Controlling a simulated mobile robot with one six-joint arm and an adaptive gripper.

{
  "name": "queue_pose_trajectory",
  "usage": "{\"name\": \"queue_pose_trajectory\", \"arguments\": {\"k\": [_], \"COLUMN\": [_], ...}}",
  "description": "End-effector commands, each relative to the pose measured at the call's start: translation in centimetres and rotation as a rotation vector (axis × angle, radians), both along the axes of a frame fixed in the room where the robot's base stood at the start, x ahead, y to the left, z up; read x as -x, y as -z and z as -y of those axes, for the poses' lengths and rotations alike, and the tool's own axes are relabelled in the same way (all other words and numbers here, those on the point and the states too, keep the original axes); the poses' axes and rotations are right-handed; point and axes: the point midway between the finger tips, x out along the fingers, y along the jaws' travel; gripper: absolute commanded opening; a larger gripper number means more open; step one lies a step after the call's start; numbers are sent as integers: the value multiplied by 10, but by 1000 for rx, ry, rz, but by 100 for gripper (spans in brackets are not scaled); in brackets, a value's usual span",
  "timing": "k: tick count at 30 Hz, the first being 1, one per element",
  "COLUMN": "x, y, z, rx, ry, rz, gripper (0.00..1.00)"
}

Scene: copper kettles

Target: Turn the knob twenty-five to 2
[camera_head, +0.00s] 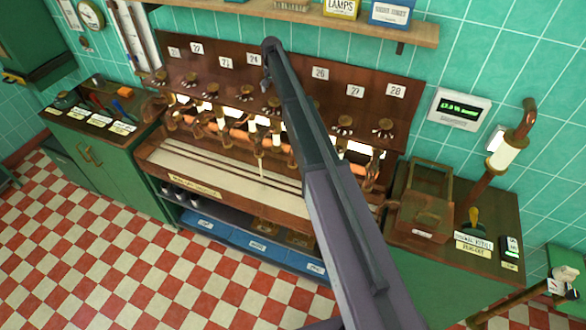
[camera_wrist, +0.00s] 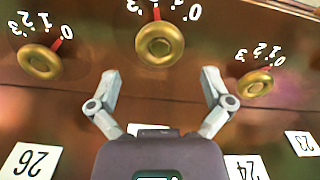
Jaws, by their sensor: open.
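In the wrist view, which is upside down, the middle brass knob (camera_wrist: 160,44) is in front of my gripper (camera_wrist: 160,76). Its red pointer aims straight up in the picture, between the 3 and the 1; the number there is cut off. My gripper is open, with one finger on each side below the knob, apart from it. The plate under this knob is hidden behind my gripper; plates 26 (camera_wrist: 30,162) and 24 (camera_wrist: 246,168) flank it. In the head view my arm covers the middle of the panel (camera_head: 230,55), hiding plate 25.
Neighbouring knobs stand left (camera_wrist: 40,62) and right (camera_wrist: 255,82) in the wrist view, both with pointers near 0. In the head view, copper pipes and a long bench (camera_head: 215,178) lie below the panel, a shelf (camera_head: 420,32) above, and a wooden box (camera_head: 425,215) to the right.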

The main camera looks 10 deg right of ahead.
Motion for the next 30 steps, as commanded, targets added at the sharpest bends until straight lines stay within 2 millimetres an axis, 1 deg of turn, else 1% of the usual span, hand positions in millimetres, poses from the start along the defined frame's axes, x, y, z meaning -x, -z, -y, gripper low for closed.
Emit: {"name": "queue_pose_trajectory", "arguments": {"k": [1, 3, 15, 17, 23, 30], "x": [0, 0, 0, 8, 28, 57], "y": [-9, -14, -38, -30, -20, -6], "z": [0, 0, 0, 0, 0, 0], "rx": [0, 0, 0, 0, 0, 0], "ry": [0, -1, -1, -6, -24, -51], "rz": [0, 0, 0, 0, 0, 0], "gripper": [100, 100, 100, 100, 100, 100]}}
